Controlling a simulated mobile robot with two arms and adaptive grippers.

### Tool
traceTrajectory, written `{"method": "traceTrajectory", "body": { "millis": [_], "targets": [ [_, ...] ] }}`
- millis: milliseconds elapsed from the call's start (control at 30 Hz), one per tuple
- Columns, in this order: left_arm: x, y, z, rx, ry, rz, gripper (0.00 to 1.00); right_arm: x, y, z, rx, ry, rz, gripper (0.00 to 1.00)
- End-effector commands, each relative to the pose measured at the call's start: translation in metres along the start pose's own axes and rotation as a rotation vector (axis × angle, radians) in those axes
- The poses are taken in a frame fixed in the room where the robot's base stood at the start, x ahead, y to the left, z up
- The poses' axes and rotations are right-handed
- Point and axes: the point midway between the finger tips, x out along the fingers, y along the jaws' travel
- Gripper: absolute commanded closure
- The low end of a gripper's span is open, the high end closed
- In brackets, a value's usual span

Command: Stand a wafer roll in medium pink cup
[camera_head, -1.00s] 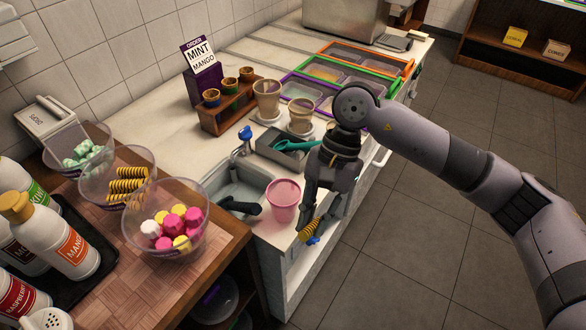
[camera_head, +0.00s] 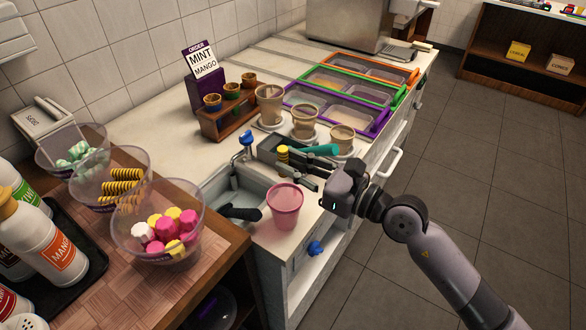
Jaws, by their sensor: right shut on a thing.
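The pink cup (camera_head: 285,207) stands upright on the counter's front edge beside the sink. My right gripper (camera_head: 290,161) is shut on a yellow-and-dark striped wafer roll (camera_head: 283,154). The roll looks about upright and is held beyond the cup, in front of the grey tray; its lower part is hidden by the fingers. No roll shows in the cup. More wafer rolls (camera_head: 122,187) lie in a clear bowl (camera_head: 103,206) on the wooden top at left. My left gripper is not in view.
A sink (camera_head: 232,188) with a black-handled tool (camera_head: 240,212) lies left of the cup. Beige cups (camera_head: 304,121) stand behind the gripper. A bowl of pink, yellow and white pieces (camera_head: 165,235) is at left. A blue knob (camera_head: 315,248) is below the counter.

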Motion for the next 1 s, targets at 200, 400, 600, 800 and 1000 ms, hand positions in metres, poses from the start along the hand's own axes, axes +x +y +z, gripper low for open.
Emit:
{"method": "traceTrajectory", "body": {
  "millis": [200,400,600,800,1000],
  "targets": [
    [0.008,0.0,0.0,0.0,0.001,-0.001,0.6,0.0,-0.001,-0.008,-0.001,-0.005,-0.006,0.95],
    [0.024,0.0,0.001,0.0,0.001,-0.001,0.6,0.0,-0.001,-0.023,-0.002,-0.004,-0.005,0.95],
    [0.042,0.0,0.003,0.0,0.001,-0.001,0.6,0.0,-0.001,-0.041,-0.002,-0.004,-0.004,0.95],
    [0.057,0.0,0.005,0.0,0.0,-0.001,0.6,0.0,-0.001,-0.058,0.0,-0.003,-0.003,0.95],
    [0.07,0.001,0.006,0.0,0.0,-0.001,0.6,0.0,-0.001,-0.076,-0.001,-0.003,-0.003,0.95]
  ]
}}
